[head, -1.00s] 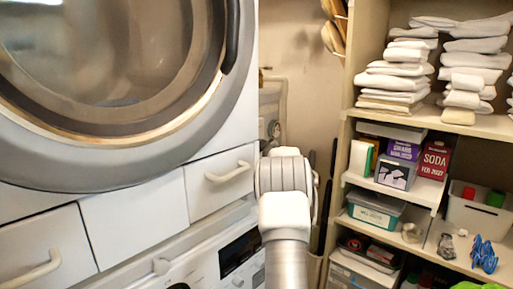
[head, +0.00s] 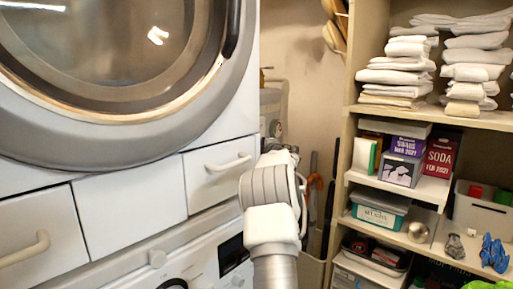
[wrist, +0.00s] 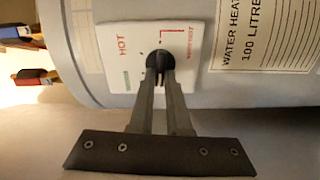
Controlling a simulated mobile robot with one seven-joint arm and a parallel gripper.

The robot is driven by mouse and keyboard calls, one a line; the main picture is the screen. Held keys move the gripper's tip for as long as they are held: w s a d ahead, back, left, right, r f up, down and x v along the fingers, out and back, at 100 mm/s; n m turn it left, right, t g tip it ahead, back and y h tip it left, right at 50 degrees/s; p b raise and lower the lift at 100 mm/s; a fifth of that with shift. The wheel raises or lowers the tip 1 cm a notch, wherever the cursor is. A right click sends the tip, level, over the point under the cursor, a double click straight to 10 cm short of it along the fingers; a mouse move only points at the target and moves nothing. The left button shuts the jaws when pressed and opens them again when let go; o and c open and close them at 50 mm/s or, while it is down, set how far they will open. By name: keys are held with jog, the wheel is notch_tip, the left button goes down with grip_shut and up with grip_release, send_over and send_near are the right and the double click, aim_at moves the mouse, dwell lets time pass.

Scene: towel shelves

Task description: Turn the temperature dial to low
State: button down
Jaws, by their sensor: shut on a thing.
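The temperature dial (wrist: 158,57) is a small black knob on a white plate (wrist: 118,75) in the wrist view. The plate carries the word HOT, a green mark on the left and red marks on the right. It sits on the pale rounded water heater (wrist: 205,97). My gripper (wrist: 161,76) is shut on the knob, one finger on each side; the fingers hide part of it. In the head view my arm hides the dial and gripper, and only part of the heater (head: 271,101) shows behind the arm.
A dryer (head: 120,150) with a round door stands close on the left above a washer (head: 205,265). A shelf unit (head: 351,115) with towels (head: 392,78), boxes and tubs stands on the right. Long-handled items stand between the arm and the shelves.

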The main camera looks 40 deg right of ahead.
jog(key=shift+n, duration=0.7)
jog(key=c, duration=0.9)
grip_release()
jog(key=shift+s+b, duration=0.1)
jog(key=shift+b, duration=0.2)
jog(key=v, duration=1.7)
jog(key=shift+s+a, duration=0.1)
jog(key=shift+a, duration=0.05)
